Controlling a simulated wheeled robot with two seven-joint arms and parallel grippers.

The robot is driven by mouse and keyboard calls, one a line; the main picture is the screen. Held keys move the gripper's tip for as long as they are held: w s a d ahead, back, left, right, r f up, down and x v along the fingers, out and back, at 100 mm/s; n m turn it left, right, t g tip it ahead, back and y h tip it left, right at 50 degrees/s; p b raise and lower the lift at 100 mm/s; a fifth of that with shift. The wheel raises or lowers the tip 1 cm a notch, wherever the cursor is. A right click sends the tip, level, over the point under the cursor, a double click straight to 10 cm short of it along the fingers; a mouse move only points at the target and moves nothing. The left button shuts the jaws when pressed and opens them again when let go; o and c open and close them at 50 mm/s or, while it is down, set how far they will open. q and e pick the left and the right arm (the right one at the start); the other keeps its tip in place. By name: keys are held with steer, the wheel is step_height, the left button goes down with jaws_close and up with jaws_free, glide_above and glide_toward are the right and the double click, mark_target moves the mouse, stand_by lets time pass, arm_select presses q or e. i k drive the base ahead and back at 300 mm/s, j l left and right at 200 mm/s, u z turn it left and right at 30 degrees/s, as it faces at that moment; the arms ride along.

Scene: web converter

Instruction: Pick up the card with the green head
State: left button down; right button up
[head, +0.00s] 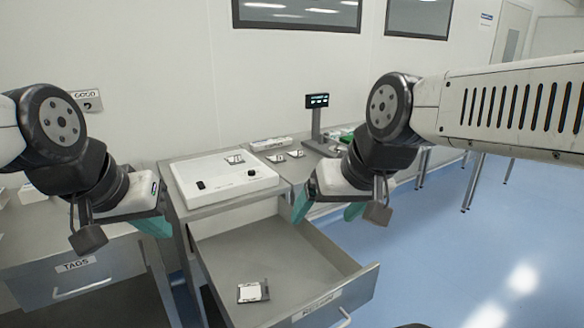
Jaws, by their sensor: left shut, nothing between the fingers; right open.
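No card with a clearly green head can be made out. A small white card with a dark part (253,291) lies in the open drawer (215,262). Small pale cards (276,158) lie on the grey table, and one more (235,159) lies on the white device. A green patch (346,138) shows at the back of the table, partly hidden by my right arm. My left gripper (152,226) is shut and empty, left of the open drawer. My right gripper (328,210) is open and empty, above the right side of the drawer.
The white device (205,182) sits on the cabinet behind the drawer. A stand with a small display (317,101) rises from the table. A closed drawer labelled TAGS (75,265) is at the left. Blue floor (440,250) is clear at the right.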

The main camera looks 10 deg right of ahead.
mark_target(282, 139)
steer(key=l+z, duration=0.15)
steer(key=z, duration=0.2)
steer(key=l+z, duration=0.15)
steer(key=z, duration=0.2)
steer(key=i+l+z, duration=0.4)
steer(key=l, duration=0.3)
steer(key=i+l+z, duration=0.45)
steer(key=i+l+u, duration=0.2)
steer(key=i, duration=0.3)
steer(key=i+l+u, duration=0.15)
steer(key=i, duration=0.3)
steer(key=i+u, duration=0.2)
steer(key=u, duration=0.25)
steer(key=i+u, duration=0.25)
steer(key=u, duration=0.15)
steer(key=i+l+u, duration=0.1)
steer(key=u, duration=0.35)
steer(key=i+l+u, duration=0.2)
steer(key=u, duration=0.25)
steer(key=i+u, duration=0.3)
steer(key=u, duration=0.2)
steer(key=i+l+u, duration=0.2)
steer(key=u, duration=0.25)
steer(key=i+l+u, duration=0.25)
steer(key=u, duration=0.25)
steer(key=i+l+u, duration=0.2)
steer(key=u, duration=0.25)
steer(key=l, duration=0.1)
